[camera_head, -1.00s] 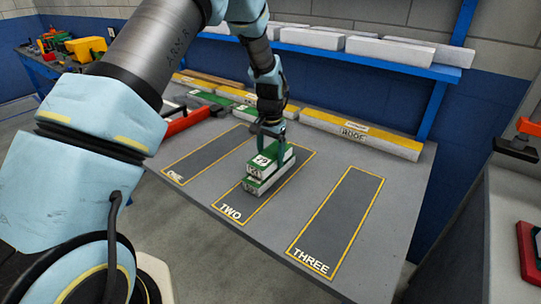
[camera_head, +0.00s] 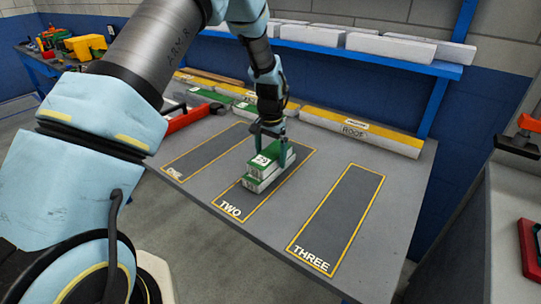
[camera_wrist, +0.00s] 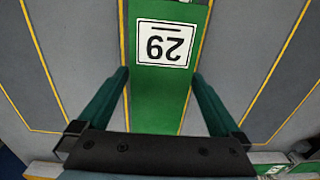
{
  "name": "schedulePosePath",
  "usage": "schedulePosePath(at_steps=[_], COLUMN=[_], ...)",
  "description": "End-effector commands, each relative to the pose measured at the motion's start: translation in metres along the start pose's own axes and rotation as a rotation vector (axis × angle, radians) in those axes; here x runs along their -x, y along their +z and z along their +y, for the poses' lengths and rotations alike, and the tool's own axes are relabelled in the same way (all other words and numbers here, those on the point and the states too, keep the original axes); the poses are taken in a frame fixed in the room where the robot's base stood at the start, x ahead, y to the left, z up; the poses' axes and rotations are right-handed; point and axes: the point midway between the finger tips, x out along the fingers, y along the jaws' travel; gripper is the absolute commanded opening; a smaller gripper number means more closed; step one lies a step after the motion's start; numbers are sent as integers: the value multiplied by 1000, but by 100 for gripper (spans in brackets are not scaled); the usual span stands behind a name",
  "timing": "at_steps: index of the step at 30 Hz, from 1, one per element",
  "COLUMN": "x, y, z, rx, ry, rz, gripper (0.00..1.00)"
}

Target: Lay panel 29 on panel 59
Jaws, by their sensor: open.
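Panel 29 (camera_head: 262,162) is a green-topped white block with a white number label. It lies flat on a second green-and-white panel (camera_head: 257,187) in the lane marked TWO; the lower panel's number is too small to read. In the wrist view, panel 29 (camera_wrist: 158,100) fills the middle, its label upside down. My gripper (camera_wrist: 161,74) is open, with one finger on each side of panel 29. The head view also shows my gripper (camera_head: 270,140) low over the stack. The lower panel is hidden under panel 29 in the wrist view.
Lane THREE (camera_head: 340,215) to the right and lane ONE (camera_head: 205,150) to the left are empty. A yellow-topped ROOF panel (camera_head: 365,137) and green panels (camera_head: 207,96) lie along the back. White blocks (camera_head: 390,48) sit on a blue shelf (camera_head: 435,70).

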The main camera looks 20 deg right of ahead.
Motion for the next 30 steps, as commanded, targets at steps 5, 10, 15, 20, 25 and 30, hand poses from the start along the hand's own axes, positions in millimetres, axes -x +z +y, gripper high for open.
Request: schedulePosePath(at_steps=[5,10,15,20,25,30], x=[14,47,79,99,108,111], y=[-1,-1,-1,-1,0,11], z=[0,-1,-1,0,0,-10], rx=[0,0,0,0,0,32], ry=[-1,-2,-2,-1,0,-2], rz=[4,6,5,3,0,4], gripper=[100,100,100,100,100,100])
